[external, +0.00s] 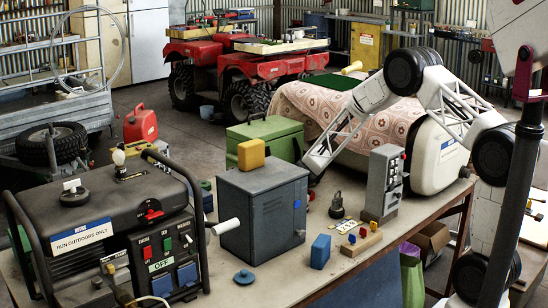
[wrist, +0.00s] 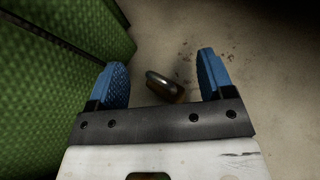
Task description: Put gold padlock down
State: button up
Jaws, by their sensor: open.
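The gold padlock (wrist: 168,90) shows in the wrist view on the bench top, between and below my fingers. Its grey shackle is clear; its brownish-gold body is dark and partly hidden by my gripper's crossbar. My gripper (wrist: 161,64) is open, with a blue finger on each side of the padlock and a visible gap to each. In the external view my arm reaches down between the green box and the grey metal box. The grey box hides my fingertips there, and I cannot make out the padlock.
The green box (external: 265,134) stands close by; a green textured wall (wrist: 50,80) fills the wrist view's left. The grey metal box (external: 262,215) with a yellow block (external: 251,154) on top stands in front. A grey switch box (external: 383,182) is to the right. Bare bench (wrist: 270,75) lies right of my fingers.

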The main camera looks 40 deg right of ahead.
jog(key=v, duration=1.1)
jog(key=shift+a, duration=0.1)
dwell(0.5)
jog(key=s+a+r+n+t+y, duration=0.2)
jog(key=a+r+n+y, duration=0.15)
jog(key=r+n, duration=0.35)
jog(key=s+a+r+n+t+y, duration=0.1)
jog(key=s+a+r+n+y, duration=0.2)
jog(key=r+n, duration=0.4)
jog(key=s+a+r+n+y, duration=0.4)
jog(key=s+a+r+n, duration=0.2)
jog(key=s+n, duration=0.4)
jog(key=s+r+n+g, duration=0.1)
jog(key=s+n+g, duration=0.7)
jog(key=s+n, duration=1.5)
jog(key=s, duration=1.2)
jog(key=shift+r+g, duration=0.2)
jog(key=shift+g, duration=0.1)
jog(key=shift+s+a, duration=0.1)
jog(key=shift+a, duration=0.05)
